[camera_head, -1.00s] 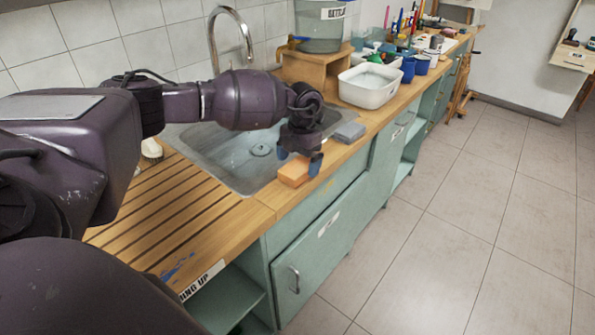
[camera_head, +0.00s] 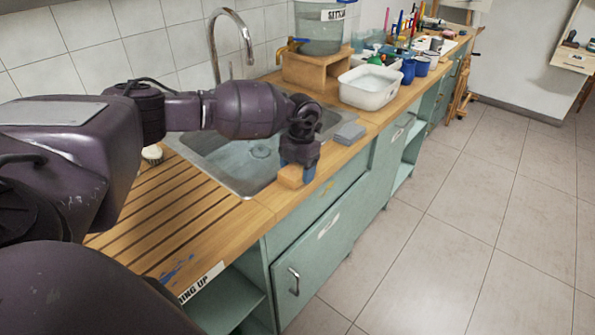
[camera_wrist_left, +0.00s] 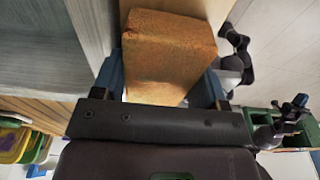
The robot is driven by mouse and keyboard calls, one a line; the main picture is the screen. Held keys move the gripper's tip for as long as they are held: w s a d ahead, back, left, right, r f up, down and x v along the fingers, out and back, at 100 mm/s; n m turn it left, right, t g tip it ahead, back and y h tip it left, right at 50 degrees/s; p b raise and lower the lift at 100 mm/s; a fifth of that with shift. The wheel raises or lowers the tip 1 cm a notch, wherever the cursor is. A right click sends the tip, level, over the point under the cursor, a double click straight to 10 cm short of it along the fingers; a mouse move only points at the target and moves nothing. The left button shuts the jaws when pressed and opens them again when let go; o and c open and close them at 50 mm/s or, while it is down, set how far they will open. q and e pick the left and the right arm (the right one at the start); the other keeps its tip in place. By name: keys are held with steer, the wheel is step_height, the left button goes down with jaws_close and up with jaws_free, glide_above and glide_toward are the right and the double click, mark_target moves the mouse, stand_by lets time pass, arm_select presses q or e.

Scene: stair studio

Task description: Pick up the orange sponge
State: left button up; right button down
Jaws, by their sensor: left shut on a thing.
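The orange sponge (camera_head: 290,176) is at the front edge of the wooden counter beside the sink. My left gripper (camera_head: 298,172) is lowered over it, with its blue fingers on either side. In the left wrist view the sponge (camera_wrist_left: 168,55) sits between the two blue fingers of the left gripper (camera_wrist_left: 168,85), which is shut on it. I cannot tell whether the sponge still touches the counter.
The grey sink (camera_head: 225,180) lies just behind the sponge, with a curved tap (camera_head: 248,40) above. A grey block (camera_head: 350,132) lies on the counter further along. A white basin (camera_head: 370,88) stands beyond it. The tiled floor (camera_head: 440,240) is clear.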

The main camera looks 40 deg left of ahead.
mark_target(298, 168)
arm_select(q)
step_height(298, 168, up, 20)
steer(key=p, duration=0.1)
stand_by(0.4)
